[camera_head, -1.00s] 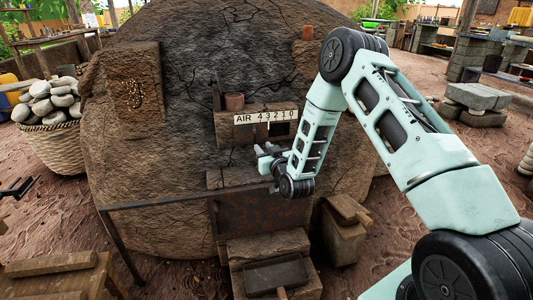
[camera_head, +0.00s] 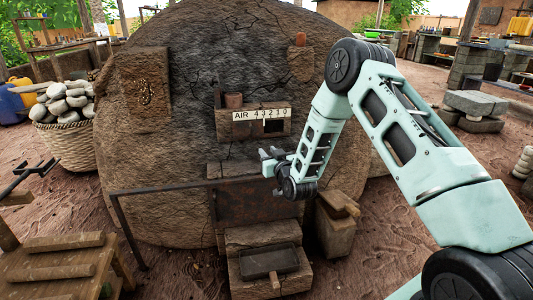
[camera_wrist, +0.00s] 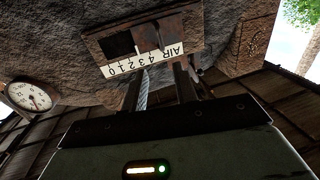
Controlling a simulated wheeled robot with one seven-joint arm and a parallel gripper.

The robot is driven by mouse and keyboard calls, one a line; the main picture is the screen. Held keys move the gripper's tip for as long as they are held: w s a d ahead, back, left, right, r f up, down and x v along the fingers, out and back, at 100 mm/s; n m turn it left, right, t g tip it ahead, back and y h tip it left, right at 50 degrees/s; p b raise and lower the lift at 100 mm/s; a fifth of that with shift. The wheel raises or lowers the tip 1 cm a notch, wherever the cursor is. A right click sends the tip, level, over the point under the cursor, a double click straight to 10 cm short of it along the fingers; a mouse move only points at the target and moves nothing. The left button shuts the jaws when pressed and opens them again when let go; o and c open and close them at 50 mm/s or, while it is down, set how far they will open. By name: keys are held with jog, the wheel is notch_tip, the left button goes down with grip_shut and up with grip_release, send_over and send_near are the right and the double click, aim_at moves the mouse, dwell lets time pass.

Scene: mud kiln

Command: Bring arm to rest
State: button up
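My gripper (camera_head: 269,154) is held in front of the mud kiln (camera_head: 190,95), below and to the right of the AIR scale plate (camera_head: 262,115). Its two fingers are apart and I see nothing held between them. In the wrist view the fingers (camera_wrist: 160,84) point up toward the upside-down AIR plate (camera_wrist: 142,59), with a gap between them. A pale striped strip shows beside the left finger; I cannot tell what it is. My arm is bent, its elbow raised at the right of the head view.
A rusty iron door (camera_head: 258,207) and a metal rail (camera_head: 160,187) lie below the gripper. A wooden box (camera_head: 335,230) stands right of the door. A stone-filled basket (camera_head: 68,145) and a wooden table (camera_head: 60,265) are at left. A dial (camera_wrist: 28,96) shows in the wrist view.

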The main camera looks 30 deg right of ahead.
jog(key=s+a+r+n+g+y, duration=0.2)
jog(key=s+a+r+g+y, duration=0.3)
jog(key=a, duration=0.6)
jog(key=s+a+r+n+g, duration=0.15)
jog(key=s+a+g, duration=0.25)
jog(key=s+a, duration=0.6)
jog(key=s+a+r+n+g, duration=0.1)
jog(key=s+a+n+g, duration=0.15)
jog(key=s, duration=0.45)
jog(key=s+a+r+n+g, duration=0.1)
jog(key=s+a+g, duration=0.1)
jog(key=s+a, duration=0.35)
jog(key=s+d+r+n+g+h, duration=0.1)
jog(key=s+d+g+h, duration=0.15)
jog(key=s, duration=0.75)
jog(key=s+d+r+n+g+h, duration=0.1)
jog(key=s+d+g, duration=0.15)
jog(key=s, duration=0.75)
notch_tip(320, 180, up, 29)
jog(key=p, duration=2.9)
jog(key=shift+w+d+r+m+p, duration=0.2)
jog(key=shift+w+m+p, duration=0.1)
jog(key=shift+w+p, duration=0.1)
jog(key=shift+t, duration=0.25)
